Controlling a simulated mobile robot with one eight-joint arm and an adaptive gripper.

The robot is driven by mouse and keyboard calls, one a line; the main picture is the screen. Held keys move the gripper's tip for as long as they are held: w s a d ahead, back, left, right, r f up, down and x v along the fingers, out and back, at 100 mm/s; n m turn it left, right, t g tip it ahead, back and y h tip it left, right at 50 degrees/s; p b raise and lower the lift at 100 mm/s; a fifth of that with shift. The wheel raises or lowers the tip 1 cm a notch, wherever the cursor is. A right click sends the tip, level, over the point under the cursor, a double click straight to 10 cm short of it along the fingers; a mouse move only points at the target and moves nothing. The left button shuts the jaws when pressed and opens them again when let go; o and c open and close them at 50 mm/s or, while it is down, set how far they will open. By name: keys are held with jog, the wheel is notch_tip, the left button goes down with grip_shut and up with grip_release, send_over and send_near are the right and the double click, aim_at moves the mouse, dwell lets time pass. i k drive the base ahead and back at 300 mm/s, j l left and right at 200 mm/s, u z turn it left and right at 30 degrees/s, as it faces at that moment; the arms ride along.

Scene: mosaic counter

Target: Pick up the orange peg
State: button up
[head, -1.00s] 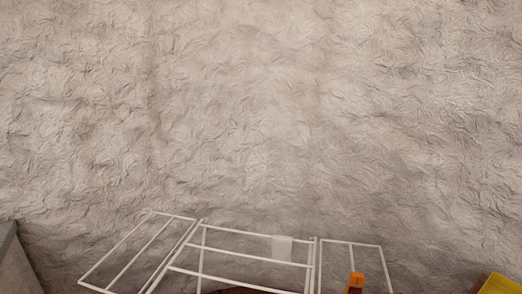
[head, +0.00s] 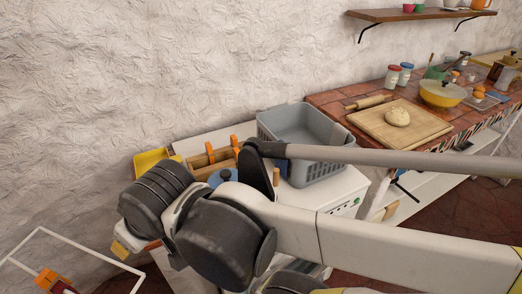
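Two upright orange pegs stand at a wooden box on the white appliance, a left one (head: 210,153) and a right one (head: 235,144). Another orange object (head: 48,279), apparently a peg, sits on the white wire drying rack (head: 22,266) at the bottom left. I cannot tell which of these is the task's peg. My arm crosses the lower middle and right of the head view, in front of the appliance, and hides part of it. My gripper's fingers do not show.
A grey basket (head: 300,128) stands on the white appliance (head: 335,192), beside a wooden box (head: 197,162) and a yellow container (head: 150,160). A shelf (head: 385,15) hangs above.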

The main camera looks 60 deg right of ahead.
aim_at(236, 150)
jog(key=z, duration=1.6)
jog(key=u, duration=3.45)
jog(key=z, duration=3.45)
jog(key=i+j+z, duration=0.15)
jog(key=j, duration=0.1)
